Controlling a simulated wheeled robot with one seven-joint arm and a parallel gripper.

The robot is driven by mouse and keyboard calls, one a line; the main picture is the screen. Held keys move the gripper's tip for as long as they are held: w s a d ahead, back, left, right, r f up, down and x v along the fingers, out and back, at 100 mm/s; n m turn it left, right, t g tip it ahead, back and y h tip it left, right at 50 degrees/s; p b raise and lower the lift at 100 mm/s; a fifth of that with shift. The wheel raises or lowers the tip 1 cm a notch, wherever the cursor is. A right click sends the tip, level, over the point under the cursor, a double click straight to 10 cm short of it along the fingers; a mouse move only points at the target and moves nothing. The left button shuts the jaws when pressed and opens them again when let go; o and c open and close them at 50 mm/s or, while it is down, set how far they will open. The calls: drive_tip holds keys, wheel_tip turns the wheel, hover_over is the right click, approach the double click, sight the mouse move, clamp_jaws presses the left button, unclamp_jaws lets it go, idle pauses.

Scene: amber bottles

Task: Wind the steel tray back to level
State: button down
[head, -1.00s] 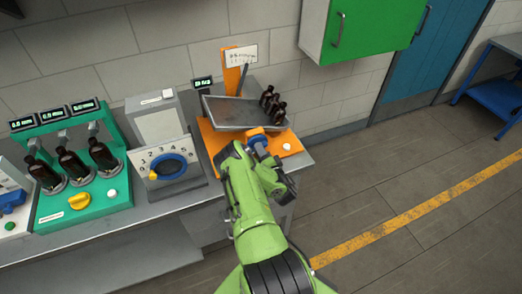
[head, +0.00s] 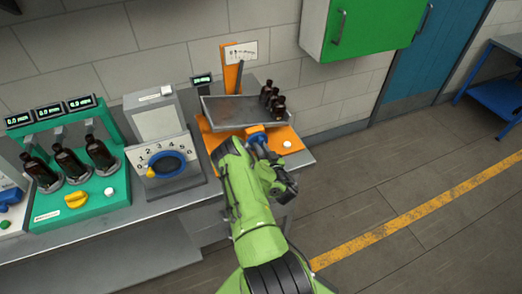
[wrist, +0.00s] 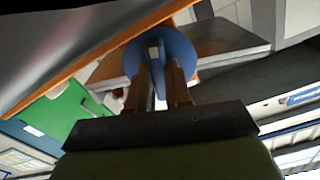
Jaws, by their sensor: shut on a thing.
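The steel tray (head: 232,113) sits above an orange base (head: 211,138) on the counter.
A grey unit with a blue dial (head: 168,165) stands left of the orange base. Further left is a green stand (head: 105,204) with several bottles and a yellow knob (head: 76,199). A white button (head: 287,144) is on the base, right of the blue knob. A green cabinet (head: 370,28) hangs at upper right.

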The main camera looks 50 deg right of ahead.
drive_tip(key=n+b, duration=0.1)
drive_tip(key=n, duration=0.2)
drive_tip(key=n+b, duration=0.1)
drive_tip(key=n, duration=0.1)
drive_tip(key=shift+f+n+b, duration=0.3)
drive_tip(key=shift+b, duration=0.05)
drive_tip(key=n+b, duration=0.3)
drive_tip(key=n, duration=0.2)
drive_tip(key=shift+b, duration=0.4)
drive_tip(key=n+b, duration=0.4)
drive_tip(key=n, duration=0.1)
drive_tip(key=shift+f+n, duration=0.1)
drive_tip(key=shift+n, duration=0.3)
drive_tip(key=n+b, duration=0.4)
drive_tip(key=shift+n, duration=0.4)
drive_tip(key=c, duration=1)
unclamp_jaws()
drive_tip(key=shift+r, duration=0.3)
drive_tip(key=shift+c, duration=0.2)
